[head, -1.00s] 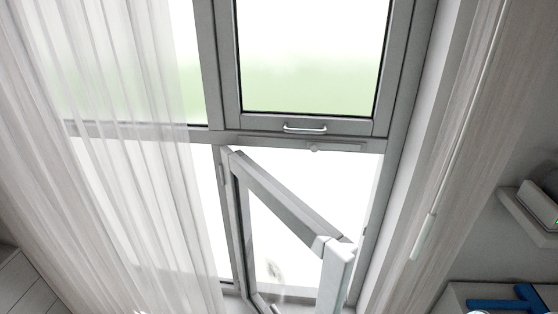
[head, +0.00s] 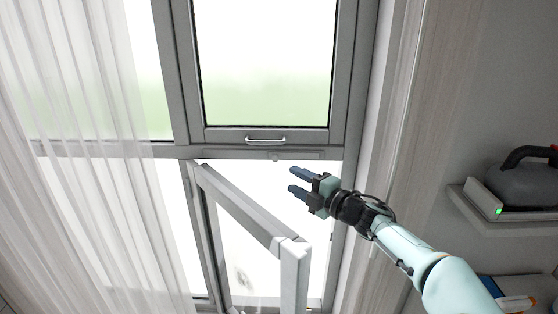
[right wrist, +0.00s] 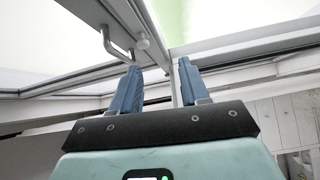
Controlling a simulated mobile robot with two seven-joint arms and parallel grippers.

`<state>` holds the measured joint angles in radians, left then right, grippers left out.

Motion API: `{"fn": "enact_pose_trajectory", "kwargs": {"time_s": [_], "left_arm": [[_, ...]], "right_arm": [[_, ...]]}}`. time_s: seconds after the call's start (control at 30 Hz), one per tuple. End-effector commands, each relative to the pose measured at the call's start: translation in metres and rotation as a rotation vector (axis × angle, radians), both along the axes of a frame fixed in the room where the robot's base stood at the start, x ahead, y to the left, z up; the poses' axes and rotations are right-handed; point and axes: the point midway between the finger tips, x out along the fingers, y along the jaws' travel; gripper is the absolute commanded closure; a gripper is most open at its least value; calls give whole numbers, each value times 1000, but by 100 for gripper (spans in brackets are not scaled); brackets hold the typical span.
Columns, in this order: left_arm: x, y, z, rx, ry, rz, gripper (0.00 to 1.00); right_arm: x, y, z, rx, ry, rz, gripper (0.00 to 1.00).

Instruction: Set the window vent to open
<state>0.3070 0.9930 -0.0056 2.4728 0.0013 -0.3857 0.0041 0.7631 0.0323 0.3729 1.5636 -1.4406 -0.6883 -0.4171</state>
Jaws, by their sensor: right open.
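The window vent looks like a thin grey strip (head: 300,155) on the crossbar under the upper window, with a small round knob (head: 275,157). In the right wrist view the knob (right wrist: 142,43) shows pale, beyond the left fingertip. My right gripper (head: 291,179) is open and empty, just below and right of the knob in the head view, fingers pointing left. Its two blue fingers (right wrist: 159,66) stand apart in the right wrist view with nothing between them. Whether a finger touches the vent cannot be told; a gap seems to show. My left gripper is out of view.
A lower window sash (head: 242,213) stands swung open into the room, below my right gripper. A metal handle (head: 266,140) sits above the vent. A sheer curtain (head: 90,190) hangs left. A shelf (head: 510,212) with a grey appliance (head: 520,178) is at the right.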

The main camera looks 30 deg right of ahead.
Motion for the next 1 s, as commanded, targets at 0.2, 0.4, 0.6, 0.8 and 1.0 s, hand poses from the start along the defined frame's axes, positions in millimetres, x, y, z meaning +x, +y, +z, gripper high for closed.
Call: {"fn": "enact_pose_trajectory", "kwargs": {"time_s": [0.2, 0.4, 0.6, 0.8, 1.0], "left_arm": [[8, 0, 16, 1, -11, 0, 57], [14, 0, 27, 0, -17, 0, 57], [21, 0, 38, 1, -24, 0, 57], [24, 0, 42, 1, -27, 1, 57], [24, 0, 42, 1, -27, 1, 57]], "right_arm": [[5, -7, 30, -90, -12, -10, 55], [33, 0, 29, -86, -12, -9, 55], [61, 7, 30, -87, -12, -10, 55], [73, 9, 28, -86, -10, -12, 55], [73, 9, 27, -87, -10, -13, 55]]}}
